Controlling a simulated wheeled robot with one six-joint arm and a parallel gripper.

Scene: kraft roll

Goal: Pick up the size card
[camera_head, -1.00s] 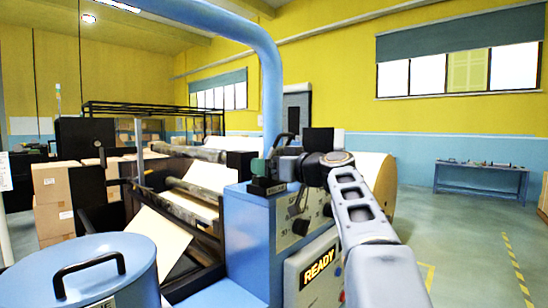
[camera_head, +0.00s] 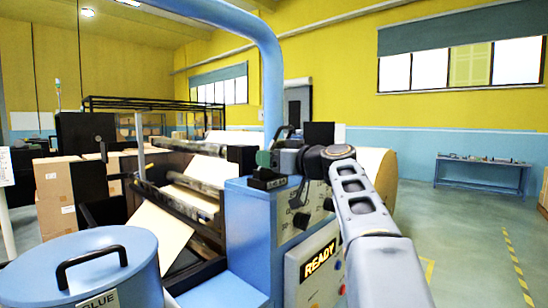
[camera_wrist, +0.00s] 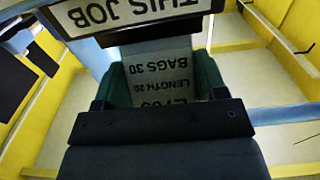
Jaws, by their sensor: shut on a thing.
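The size card (camera_wrist: 160,72) is a pale grey card with black print, upside down in the wrist view, reading "BAGS 30" and "LENGTH 20". My gripper (camera_wrist: 160,88) has its green fingers on both sides of the card and is shut on it. The card's lower part is hidden behind the dark gripper body. A dark-framed "THIS JOB" sign (camera_wrist: 140,14) is close beyond the card's top end. In the head view my gripper (camera_head: 265,159) is just above a small black block (camera_head: 267,180) on the blue machine; the card cannot be made out there.
The blue machine (camera_head: 250,220) has a "READY" display (camera_head: 320,259) and a thick blue pipe (camera_head: 270,90) rising close behind my gripper. A blue lidded drum (camera_head: 125,265) stands at front left. Cartons (camera_head: 57,190) are at the left. The floor at right (camera_head: 460,240) is clear.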

